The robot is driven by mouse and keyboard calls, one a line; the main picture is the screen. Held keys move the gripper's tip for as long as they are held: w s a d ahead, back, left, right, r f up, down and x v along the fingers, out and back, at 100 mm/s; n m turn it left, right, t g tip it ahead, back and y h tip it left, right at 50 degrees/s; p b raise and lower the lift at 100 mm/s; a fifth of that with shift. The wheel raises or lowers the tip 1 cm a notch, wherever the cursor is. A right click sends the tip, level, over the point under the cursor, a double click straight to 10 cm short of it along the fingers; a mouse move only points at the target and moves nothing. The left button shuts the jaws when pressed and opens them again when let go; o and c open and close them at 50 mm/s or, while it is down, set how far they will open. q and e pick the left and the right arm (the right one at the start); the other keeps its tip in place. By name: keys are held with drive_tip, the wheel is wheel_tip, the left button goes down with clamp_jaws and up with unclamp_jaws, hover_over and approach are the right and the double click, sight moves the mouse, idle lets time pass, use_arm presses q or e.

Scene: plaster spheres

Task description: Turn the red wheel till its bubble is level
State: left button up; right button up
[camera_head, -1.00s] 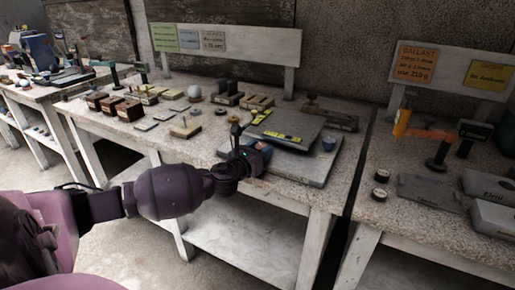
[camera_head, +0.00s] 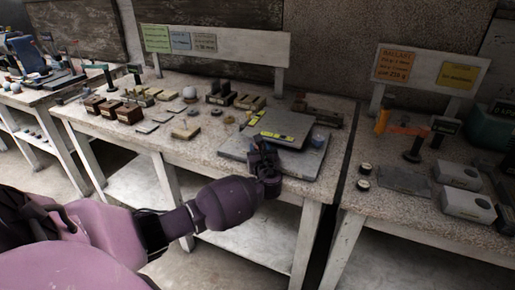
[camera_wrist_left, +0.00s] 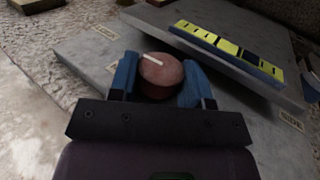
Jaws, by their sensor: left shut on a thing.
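The red wheel (camera_wrist_left: 160,76), a round reddish knob with a white mark on top, stands at the near edge of grey plates in the left wrist view. My left gripper (camera_wrist_left: 160,88) has its blue fingers on either side of the wheel and is shut on it. In the head view my left gripper (camera_head: 265,160) is at the front edge of the plates and hides the wheel. A spirit level (camera_wrist_left: 228,48) with yellow vials lies on the upper plate (camera_head: 291,128); its bubbles are too small to read. My right gripper is not in view.
Small blocks and a white sphere (camera_head: 190,92) sit further left on the bench. A second bench with grey boxes (camera_head: 467,205) stands to the right, beyond a dark gap.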

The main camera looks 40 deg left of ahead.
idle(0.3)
use_arm(q)
drive_tip(key=o, duration=0.9)
drive_tip(key=shift+o, duration=0.2)
drive_tip(key=shift+d, duration=0.1)
